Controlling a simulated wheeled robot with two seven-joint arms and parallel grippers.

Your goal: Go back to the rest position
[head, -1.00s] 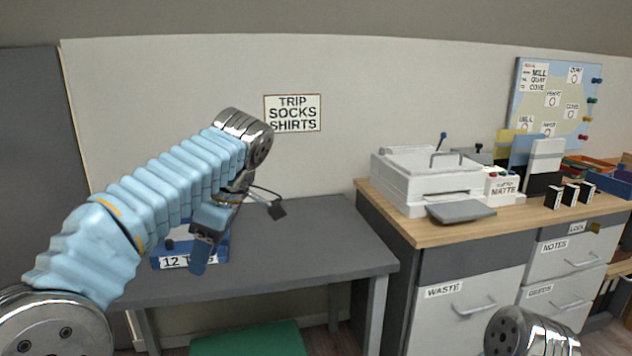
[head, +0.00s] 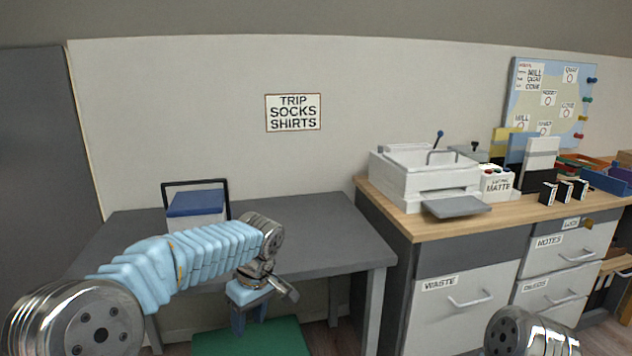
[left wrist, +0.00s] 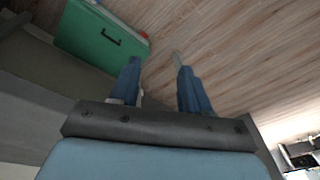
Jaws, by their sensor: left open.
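My left gripper (head: 240,322) is low in front of the grey desk (head: 330,232), below its top and above a green surface, pointing down. In the left wrist view its two blue fingers (left wrist: 158,70) are apart with nothing between them, over the wood floor (left wrist: 215,40). My left arm comes in from the lower left and hides part of the desk. A metal joint of mine shows at the bottom right of the head view; no right gripper is seen.
A blue-lidded box (head: 196,203) with a dark handle stands on the desk. A green case (left wrist: 100,38) with a dark handle is on the floor. To the right, a wood-topped cabinet (head: 400,215) holds a white printer (head: 425,178) and several small items.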

